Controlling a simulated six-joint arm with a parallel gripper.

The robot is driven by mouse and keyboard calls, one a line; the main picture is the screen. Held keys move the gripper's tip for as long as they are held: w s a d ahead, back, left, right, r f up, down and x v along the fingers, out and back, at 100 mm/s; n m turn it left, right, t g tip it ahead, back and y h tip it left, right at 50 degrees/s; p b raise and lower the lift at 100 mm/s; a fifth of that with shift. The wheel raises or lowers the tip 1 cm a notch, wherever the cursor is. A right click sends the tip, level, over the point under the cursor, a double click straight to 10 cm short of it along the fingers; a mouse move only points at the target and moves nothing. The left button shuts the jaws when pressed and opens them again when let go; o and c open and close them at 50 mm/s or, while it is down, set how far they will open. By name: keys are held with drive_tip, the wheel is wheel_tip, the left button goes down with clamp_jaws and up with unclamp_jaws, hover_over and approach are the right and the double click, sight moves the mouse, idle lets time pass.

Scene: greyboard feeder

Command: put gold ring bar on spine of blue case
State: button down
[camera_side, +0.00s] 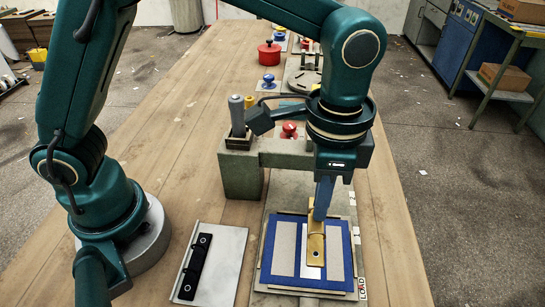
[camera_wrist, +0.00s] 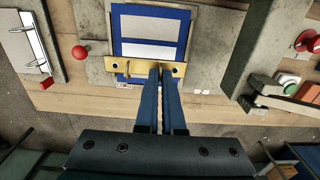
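My gripper (camera_side: 319,214) is shut on the gold ring bar (camera_side: 316,243), which also shows in the wrist view (camera_wrist: 145,68) crosswise under the fingertips (camera_wrist: 161,72). The blue case (camera_side: 267,259) lies open and flat with pale grey boards on it. A pale strip, its spine (camera_side: 311,271), runs between the boards and is partly hidden by the bar. The bar runs roughly along the spine; I cannot tell whether it touches it. In the wrist view the case (camera_wrist: 115,30) shows beyond the bar.
A metal plate (camera_side: 226,270) with a black ring bar (camera_side: 194,266) lies to the left. A grey bracket (camera_side: 240,178) stands behind the case. A red knob (camera_wrist: 80,52) and a green button (camera_wrist: 287,82) show in the wrist view. Bare wood lies left of the bracket.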

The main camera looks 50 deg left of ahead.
drive_tip(key=shift+f, duration=2.05)
drive_tip(key=shift+f, duration=0.6)
idle(0.9)
drive_tip(key=c, duration=1)
unclamp_jaws()
drive_tip(key=shift+o, duration=0.2)
drive_tip(key=shift+r, duration=2.55)
